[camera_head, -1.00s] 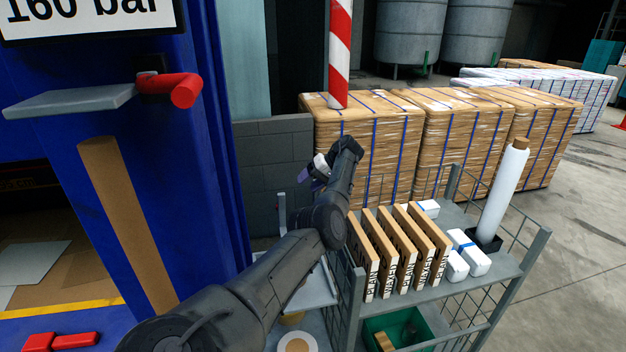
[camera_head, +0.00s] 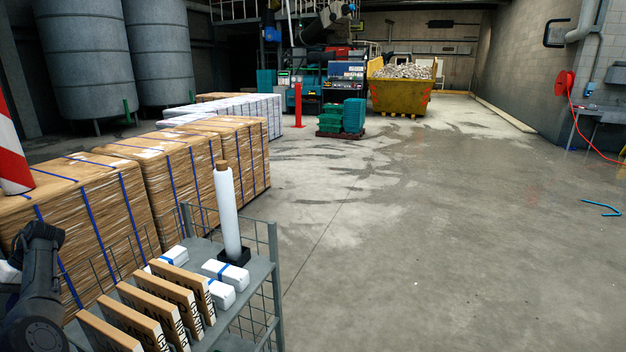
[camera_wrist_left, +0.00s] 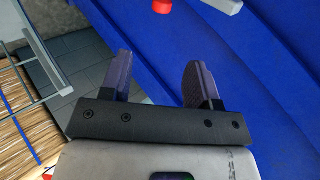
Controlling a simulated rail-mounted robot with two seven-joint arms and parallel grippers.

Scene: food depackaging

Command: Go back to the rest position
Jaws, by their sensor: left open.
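My left gripper (camera_wrist_left: 160,82) shows in the left wrist view with its two fingers apart and nothing between them. Beyond the fingers is a blue machine panel (camera_wrist_left: 265,75), with a red part (camera_wrist_left: 162,6) at the top. In the head view, only part of my left arm (camera_head: 35,290) shows at the lower left edge, beside the cart, and its fingers are not visible there. My right gripper is not in either view.
A grey wire cart (camera_head: 262,275) at lower left holds several upright boards (camera_head: 160,310), white packs (camera_head: 226,273) and a white roll (camera_head: 226,212). Strapped cardboard bales (camera_head: 180,165) stand behind it. A yellow skip (camera_head: 400,95) is far back. Open concrete floor lies to the right.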

